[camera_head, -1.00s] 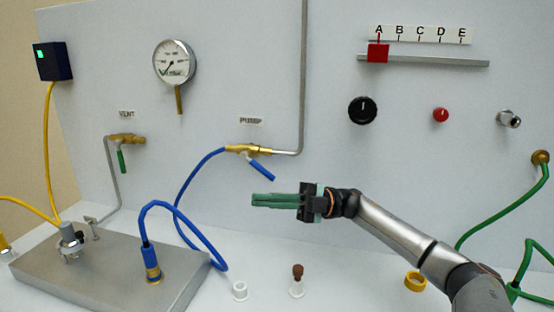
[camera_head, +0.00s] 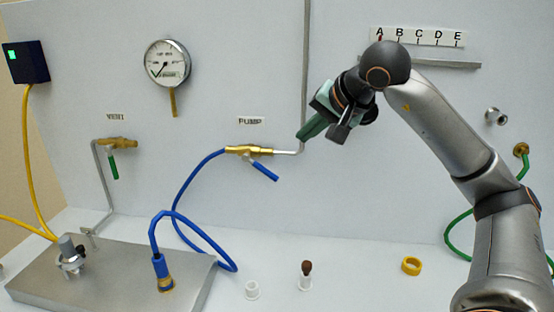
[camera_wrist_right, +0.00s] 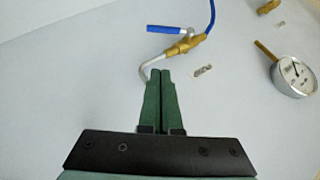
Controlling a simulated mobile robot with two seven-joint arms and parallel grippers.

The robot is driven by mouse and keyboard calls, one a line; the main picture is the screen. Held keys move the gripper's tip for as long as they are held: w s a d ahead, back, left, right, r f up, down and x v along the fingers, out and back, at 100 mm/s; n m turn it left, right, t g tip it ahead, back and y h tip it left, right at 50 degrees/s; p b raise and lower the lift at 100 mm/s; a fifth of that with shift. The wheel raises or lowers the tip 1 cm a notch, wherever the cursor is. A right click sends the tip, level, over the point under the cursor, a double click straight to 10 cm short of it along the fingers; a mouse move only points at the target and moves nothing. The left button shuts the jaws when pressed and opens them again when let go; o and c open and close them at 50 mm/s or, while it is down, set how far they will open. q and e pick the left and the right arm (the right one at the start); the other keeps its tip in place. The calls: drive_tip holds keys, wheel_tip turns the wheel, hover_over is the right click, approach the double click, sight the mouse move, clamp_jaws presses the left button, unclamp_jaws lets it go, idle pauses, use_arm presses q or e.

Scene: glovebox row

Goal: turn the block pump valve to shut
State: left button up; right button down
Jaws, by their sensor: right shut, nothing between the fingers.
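The pump valve is a brass body (camera_head: 247,150) on the wall panel under the PUMP label (camera_head: 250,120). Its blue handle (camera_head: 264,171) slants down to the right, oblique to the pipe. In the right wrist view the brass valve (camera_wrist_right: 184,46) and blue handle (camera_wrist_right: 170,29) lie beyond my fingertips. My right gripper (camera_head: 301,136) is shut and empty, to the right of the valve and above the handle, with its fingers pointing down-left near the pipe bend. It also shows in the right wrist view (camera_wrist_right: 160,73), apart from the handle. My left gripper is not in view.
The vent valve (camera_head: 118,143) with a green handle and a gauge (camera_head: 167,62) are to the left. A metal block (camera_head: 110,275) with a blue hose (camera_head: 162,270) stands below.

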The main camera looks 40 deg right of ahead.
sight(261, 168)
drive_tip(key=a+f+x, duration=0.1)
drive_tip(key=x, duration=1.1)
drive_tip(key=shift+a+f+p, duration=0.3)
drive_tip(key=shift+a, duration=0.2)
